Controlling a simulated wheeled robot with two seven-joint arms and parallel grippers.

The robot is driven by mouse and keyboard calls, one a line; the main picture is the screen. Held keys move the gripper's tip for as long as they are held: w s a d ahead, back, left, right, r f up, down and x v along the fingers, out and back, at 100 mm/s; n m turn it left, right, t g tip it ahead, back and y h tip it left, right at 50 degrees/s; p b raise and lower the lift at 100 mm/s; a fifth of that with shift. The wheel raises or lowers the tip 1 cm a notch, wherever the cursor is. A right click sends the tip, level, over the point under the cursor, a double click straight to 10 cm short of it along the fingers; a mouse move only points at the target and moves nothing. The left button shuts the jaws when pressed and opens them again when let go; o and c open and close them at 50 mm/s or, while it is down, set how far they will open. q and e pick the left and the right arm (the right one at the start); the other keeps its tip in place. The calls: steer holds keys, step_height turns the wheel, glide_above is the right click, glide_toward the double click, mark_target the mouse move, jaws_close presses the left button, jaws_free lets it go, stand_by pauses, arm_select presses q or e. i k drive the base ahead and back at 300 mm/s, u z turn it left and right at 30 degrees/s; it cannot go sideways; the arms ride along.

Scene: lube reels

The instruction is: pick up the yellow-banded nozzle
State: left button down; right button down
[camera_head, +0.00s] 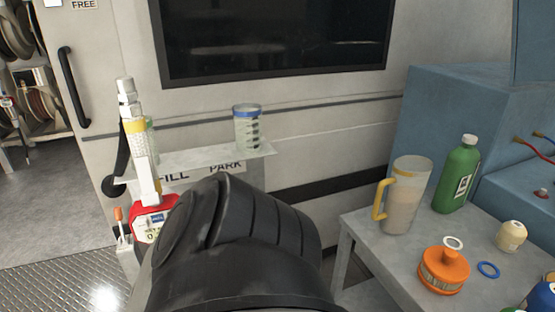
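The yellow-banded nozzle (134,127) stands nearly upright at the left, in front of the FILL end of a narrow shelf. It has a pale tip, a mesh-patterned upper part, a yellow band and a white lower tube. A red metered body (154,218) with a small display sits at its lower end. Its lowest part is partly hidden by my black arm link, which fills the lower middle of the view. Neither gripper shows, and I cannot see anything holding the nozzle.
The shelf (187,162) marked FILL and PARK carries a blue-rimmed clear jar (248,132). A grey table (393,258) at the right holds a yellow-handled jug (402,200), a green bottle (459,178) and an orange-capped filter (444,271). Floor is open at the left.

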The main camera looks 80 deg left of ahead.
mark_target(134, 123)
steer(key=u, duration=2.65)
